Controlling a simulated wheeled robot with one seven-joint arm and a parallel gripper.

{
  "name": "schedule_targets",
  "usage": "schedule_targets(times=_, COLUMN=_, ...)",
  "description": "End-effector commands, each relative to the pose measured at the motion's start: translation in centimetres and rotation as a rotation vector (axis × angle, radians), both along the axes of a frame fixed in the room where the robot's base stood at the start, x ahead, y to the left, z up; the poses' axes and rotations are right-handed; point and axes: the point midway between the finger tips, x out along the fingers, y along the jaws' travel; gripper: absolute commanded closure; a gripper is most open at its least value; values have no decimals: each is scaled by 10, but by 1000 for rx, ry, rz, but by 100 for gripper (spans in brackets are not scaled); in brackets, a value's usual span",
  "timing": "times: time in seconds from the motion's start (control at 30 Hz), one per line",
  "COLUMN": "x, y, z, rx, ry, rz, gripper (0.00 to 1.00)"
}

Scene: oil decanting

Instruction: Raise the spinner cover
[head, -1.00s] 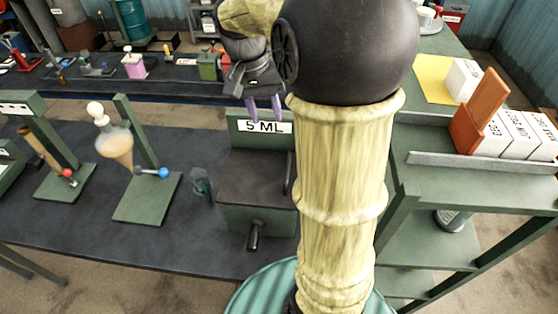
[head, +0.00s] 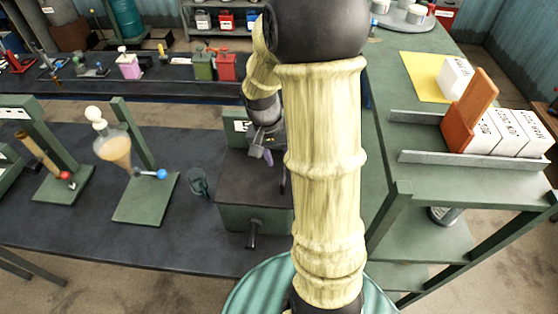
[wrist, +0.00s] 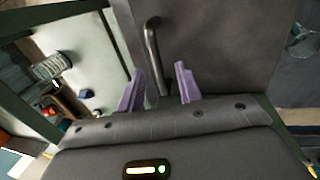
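The spinner is a green box (head: 235,218) on the dark bench, with a sign at its back partly hidden by my arm. Its dark flat cover (head: 240,185) lies shut on top; the cover also fills the upper part of the wrist view (wrist: 220,40). A dark bar handle (wrist: 152,45) runs along the cover near one edge. My gripper (head: 262,154) is above the back part of the cover. In the wrist view its purple fingers (wrist: 160,75) are apart, with the handle's near end appearing between them. Whether they touch it cannot be told.
A dark knob or crank (head: 252,236) sticks out from the box's front. A glass cup (head: 198,182) stands close to its left. A flask stand (head: 140,195) is farther left. A green shelf table (head: 440,185) with white boxes is at the right.

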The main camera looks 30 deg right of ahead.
Motion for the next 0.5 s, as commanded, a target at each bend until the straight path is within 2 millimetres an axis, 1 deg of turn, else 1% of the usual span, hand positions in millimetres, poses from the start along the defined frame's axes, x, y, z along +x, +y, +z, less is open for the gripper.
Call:
schedule_targets(times=0.03, x=-1, y=-2, z=-7, rx=1, ry=5, rz=-4, gripper=65)
schedule_targets(times=0.1, x=-3, y=-5, z=-16, rx=-1, ry=4, rz=-6, gripper=65)
schedule_targets(times=0.2, x=-3, y=-7, z=-23, rx=0, ry=2, rz=-7, gripper=65)
schedule_targets(times=0.5, x=-3, y=-7, z=-26, rx=-1, ry=-2, rz=-7, gripper=65)
